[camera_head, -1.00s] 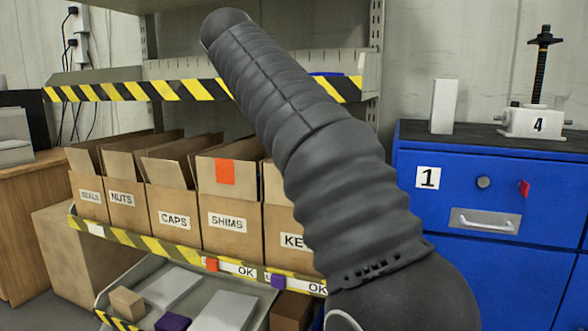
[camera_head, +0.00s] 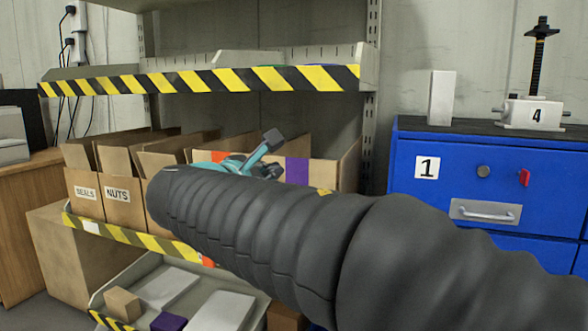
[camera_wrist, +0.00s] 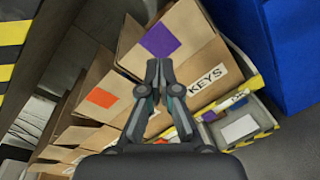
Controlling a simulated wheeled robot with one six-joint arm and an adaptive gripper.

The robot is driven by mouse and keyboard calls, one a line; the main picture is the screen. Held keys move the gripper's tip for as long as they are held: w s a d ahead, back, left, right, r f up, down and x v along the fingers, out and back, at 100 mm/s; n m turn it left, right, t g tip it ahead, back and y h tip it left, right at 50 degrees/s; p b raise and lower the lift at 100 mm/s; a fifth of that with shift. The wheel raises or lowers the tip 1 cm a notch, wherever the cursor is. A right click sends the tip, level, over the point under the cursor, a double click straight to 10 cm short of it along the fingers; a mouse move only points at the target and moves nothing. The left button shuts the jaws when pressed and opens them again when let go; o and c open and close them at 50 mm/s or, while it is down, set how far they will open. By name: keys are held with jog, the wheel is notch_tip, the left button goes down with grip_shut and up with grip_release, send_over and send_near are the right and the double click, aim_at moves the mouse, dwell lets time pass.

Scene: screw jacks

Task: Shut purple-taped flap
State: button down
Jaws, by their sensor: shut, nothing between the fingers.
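The purple-taped flap (camera_head: 297,171) stands up at the front of the rightmost visible cardboard box, partly behind my arm. In the wrist view the same flap (camera_wrist: 183,30) shows its purple tape, above the box front (camera_wrist: 195,69) with a KEYS label. My gripper (camera_wrist: 159,68) is shut and empty, its fingertips overlapping the lower edge of the taped flap in the picture; I cannot tell if they touch. In the head view my gripper (camera_head: 272,140) is a small teal and grey shape above the boxes, left of the tape.
An orange-taped flap (camera_wrist: 101,97) stands on the neighbouring box. A striped upper shelf edge (camera_head: 200,80) runs above the boxes. A lower tray (camera_head: 150,285) holds several small blocks. A blue cabinet (camera_head: 470,180) stands to the right.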

notch_tip(320, 180, down, 3)
jog(key=m+t, duration=0.1)
jog(key=m, duration=0.3)
jog(key=m+t+y+p, duration=0.1)
jog(key=m+p, duration=0.2)
jog(key=m, duration=0.2)
send_near(295, 162)
jog(key=x, duration=0.7)
jog(key=shift+w, duration=0.15)
jog(key=shift+w+d+r, duration=0.1)
jog(key=shift+w+r, duration=0.1)
jog(key=shift+w, duration=0.2)
jog(key=shift+f, duration=0.1)
